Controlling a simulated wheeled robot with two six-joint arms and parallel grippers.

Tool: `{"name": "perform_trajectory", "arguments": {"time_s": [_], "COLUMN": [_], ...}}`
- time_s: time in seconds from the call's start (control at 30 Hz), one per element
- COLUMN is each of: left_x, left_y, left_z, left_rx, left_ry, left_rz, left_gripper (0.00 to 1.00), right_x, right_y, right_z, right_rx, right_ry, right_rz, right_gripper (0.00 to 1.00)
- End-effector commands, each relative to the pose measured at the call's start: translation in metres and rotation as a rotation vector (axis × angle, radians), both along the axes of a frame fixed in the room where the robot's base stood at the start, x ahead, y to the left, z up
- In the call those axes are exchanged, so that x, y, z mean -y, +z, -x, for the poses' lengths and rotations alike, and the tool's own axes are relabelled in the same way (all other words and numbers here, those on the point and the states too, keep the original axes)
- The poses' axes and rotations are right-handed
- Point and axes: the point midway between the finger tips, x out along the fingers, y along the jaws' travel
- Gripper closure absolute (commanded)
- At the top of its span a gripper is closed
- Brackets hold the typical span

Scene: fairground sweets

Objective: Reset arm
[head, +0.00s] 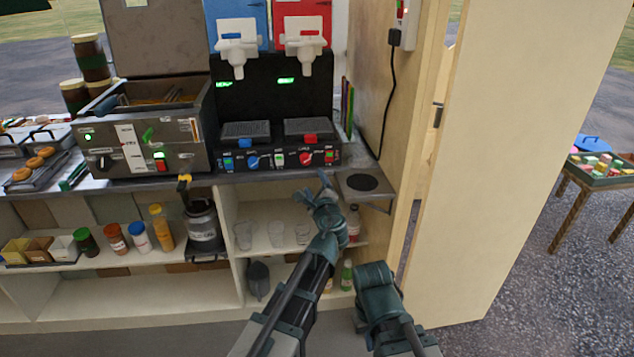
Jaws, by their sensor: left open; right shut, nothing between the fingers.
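My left gripper (316,190) is in the middle of the head view, its fingers spread open and empty. It is in front of the counter edge, below the slush machine and above the row of clear cups. My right gripper (373,274) is lower and to the right, in front of the shelf's right end. It is shut and holds nothing that I can see; its fingertips are hard to make out. Both arms come up from the bottom edge, close together.
The slush machine (277,153) and fryer (144,135) stand on the counter. Clear cups (276,234), bottles (162,228) and a dark urn (203,226) are on the shelf below. A door panel (520,150) stands close on the right.

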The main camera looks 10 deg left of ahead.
Motion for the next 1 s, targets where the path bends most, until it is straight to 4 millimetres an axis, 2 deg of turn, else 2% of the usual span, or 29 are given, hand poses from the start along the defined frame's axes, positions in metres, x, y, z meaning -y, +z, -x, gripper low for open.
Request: {"name": "perform_trajectory", "arguments": {"time_s": [0.17, 0.27, 0.33, 0.47, 0.5, 0.63, 0.8, 1.0], "left_x": [-0.001, -0.008, -0.016, -0.026, -0.024, -0.006, 0.024, 0.058], "left_y": [-0.001, -0.012, -0.03, -0.086, -0.105, -0.152, -0.184, -0.197], "left_z": [0.001, 0.014, 0.034, 0.094, 0.117, 0.184, 0.256, 0.328], "left_rx": [-0.001, -0.016, -0.042, -0.141, -0.184, -0.325, -0.49, -0.671], "left_ry": [0.006, 0.06, 0.142, 0.384, 0.469, 0.721, 0.975, 1.218], "left_rz": [0.012, 0.111, 0.257, 0.626, 0.738, 1.007, 1.197, 1.302], "left_gripper": [0.28, 0.28, 0.28, 0.28, 0.28, 0.28, 0.28, 0.28], "right_x": [0.0, 0.0, 0.0, 0.0, 0.0, 0.0, 0.0, 0.0], "right_y": [0.0, 0.0, 0.0, 0.0, 0.0, 0.0, 0.0, 0.0], "right_z": [0.0, 0.0, 0.0, 0.0, 0.0, 0.0, 0.0, 0.0], "right_rx": [0.0, 0.0, 0.0, 0.0, 0.0, 0.0, 0.0, 0.0], "right_ry": [0.0, 0.0, 0.0, 0.0, 0.0, 0.0, 0.0, 0.0], "right_rz": [0.0, 0.0, 0.0, 0.0, 0.0, 0.0, 0.0, 0.0], "right_gripper": [1.0, 1.0, 1.0, 1.0, 1.0, 1.0, 1.0, 1.0]}}
